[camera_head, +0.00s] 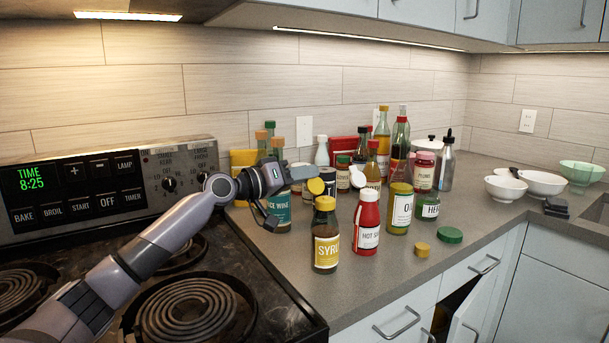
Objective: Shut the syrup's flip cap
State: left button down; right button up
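The syrup bottle (326,250) stands upright near the counter's front edge, beside the stove. It has amber contents and a yellow label. Its yellow flip cap (316,186) is open, with the round lid standing up above the brown-gold collar. My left gripper (287,197) is just left of the bottle top, at about the lid's height. Its fingers are spread, one low and one reaching right toward the lid. It holds nothing. I cannot tell whether the upper finger touches the lid. My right gripper is not in view.
A red hot sauce bottle (367,225) stands close right of the syrup, its white cap open. Oil, herb and other bottles crowd behind. Loose yellow (422,249) and green (449,235) lids lie to the right. The coil stove (190,308) is at left; a cabinet door (472,310) stands open below.

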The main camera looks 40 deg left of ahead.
aim_at(312, 191)
pick_arm(q)
jog(key=shift+d+f, duration=0.1)
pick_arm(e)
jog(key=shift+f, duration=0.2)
pick_arm(q)
jog(key=m+b, duration=0.1)
jog(key=d+m+b, duration=0.1)
jog(key=m, duration=0.1)
jog(key=r+m+b, duration=0.1)
jog(key=m, duration=0.1)
jog(key=shift+s+d, duration=0.25)
jog(key=shift+d, duration=0.15)
jog(key=shift+s+d+r+m+b, duration=0.15)
jog(key=shift+d+m+b, duration=0.2)
jog(key=shift+m, duration=0.65)
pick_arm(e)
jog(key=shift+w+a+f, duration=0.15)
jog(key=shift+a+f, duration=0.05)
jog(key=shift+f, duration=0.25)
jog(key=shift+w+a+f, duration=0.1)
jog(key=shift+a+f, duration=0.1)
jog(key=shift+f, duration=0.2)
pick_arm(q)
jog(key=shift+d, duration=0.1)
jog(key=c, duration=1.3)
grip_release()
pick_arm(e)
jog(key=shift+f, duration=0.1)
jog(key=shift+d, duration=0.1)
